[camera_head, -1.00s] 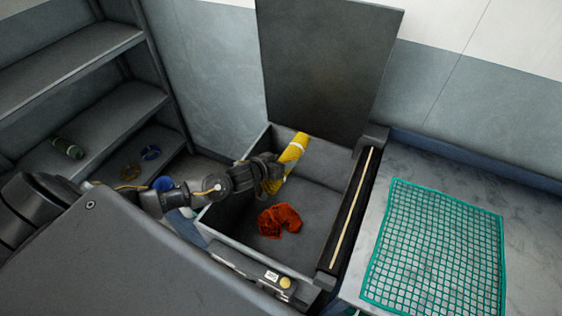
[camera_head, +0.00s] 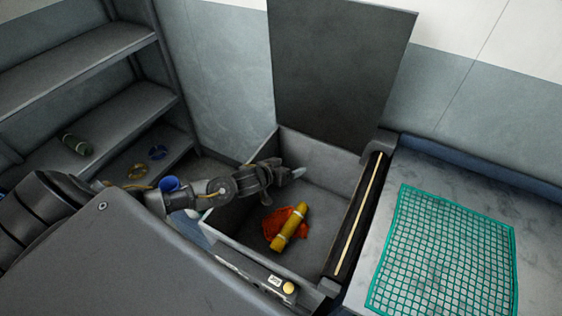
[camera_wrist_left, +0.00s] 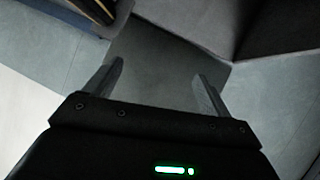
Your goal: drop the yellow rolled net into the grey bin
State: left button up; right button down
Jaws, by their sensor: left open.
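The yellow rolled net (camera_head: 290,227) lies inside the grey bin (camera_head: 328,170), on top of an orange-red bundle (camera_head: 272,223) on the bin's floor. A pale band shows around the roll. The bin's lid (camera_head: 340,70) stands open, upright at the back. My left gripper (camera_head: 296,172) is over the bin, above and apart from the yellow roll. It is open and empty; in the left wrist view its two fingers (camera_wrist_left: 158,82) stand apart with nothing between them. My right gripper is not in view.
A counter (camera_head: 405,160) at the right holds a green net (camera_head: 445,250) spread flat.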

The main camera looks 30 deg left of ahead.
pick_arm(q)
jog(key=b+v, duration=0.2)
jog(key=v, duration=0.8)
jog(key=shift+s, duration=0.15)
